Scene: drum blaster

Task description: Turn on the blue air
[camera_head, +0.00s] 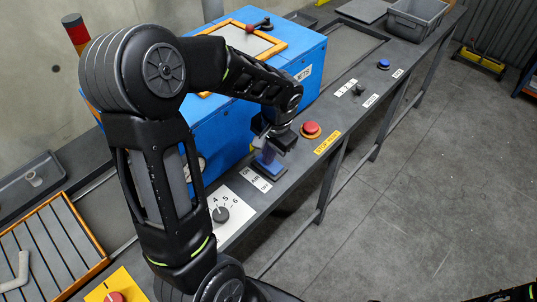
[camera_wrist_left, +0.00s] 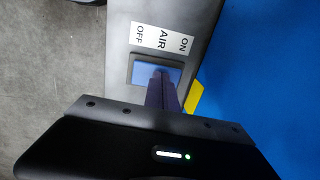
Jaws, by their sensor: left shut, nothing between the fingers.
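The blue air switch (camera_wrist_left: 143,72) sits in a dark frame on the grey bench edge, beside the white ON / AIR / OFF label (camera_wrist_left: 162,40) in the left wrist view. In the head view the switch (camera_head: 268,171) is partly hidden under my left gripper (camera_head: 268,158). My left gripper is shut and empty, with its fingertips (camera_wrist_left: 162,80) over the ON-side part of the switch. I cannot tell whether they touch it. Which way the switch is tipped is not clear.
A blue machine box (camera_head: 290,70) stands just behind the switch. A red stop button (camera_head: 311,129) is to the right, and a dial (camera_head: 220,214) to the left. A blue button (camera_head: 384,64) and a grey bin (camera_head: 416,18) are farther along the bench.

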